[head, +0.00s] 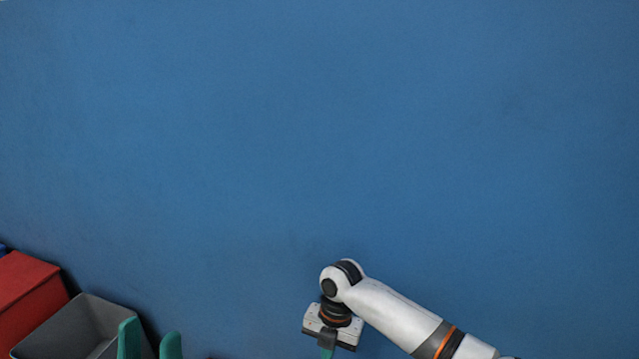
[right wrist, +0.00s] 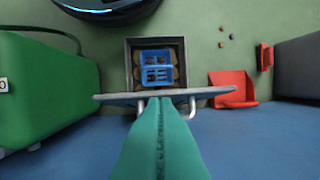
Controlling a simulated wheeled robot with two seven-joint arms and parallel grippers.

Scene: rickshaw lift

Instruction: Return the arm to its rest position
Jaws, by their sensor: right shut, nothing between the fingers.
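My right arm (head: 400,315) comes in from the right in the head view, bent at a joint above a downward-pointing wrist. My right gripper (head: 327,350) is cut off by the bottom edge there. In the right wrist view its green fingers (right wrist: 160,145) are pressed together with nothing between them. They point at a grey bar with two handles (right wrist: 165,97); I cannot tell whether they touch it. My left gripper (head: 149,346) shows as two green fingers standing apart at the lower left of the head view, with nothing seen between them. Its arm is out of view.
A grey bin (head: 75,320) and a red box (head: 25,290) stand at the lower left. The right wrist view shows a blue crate (right wrist: 157,70) in a square grey container, a green case (right wrist: 45,90) and a red scoop-like object (right wrist: 232,90). The blue surface (head: 320,130) is clear.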

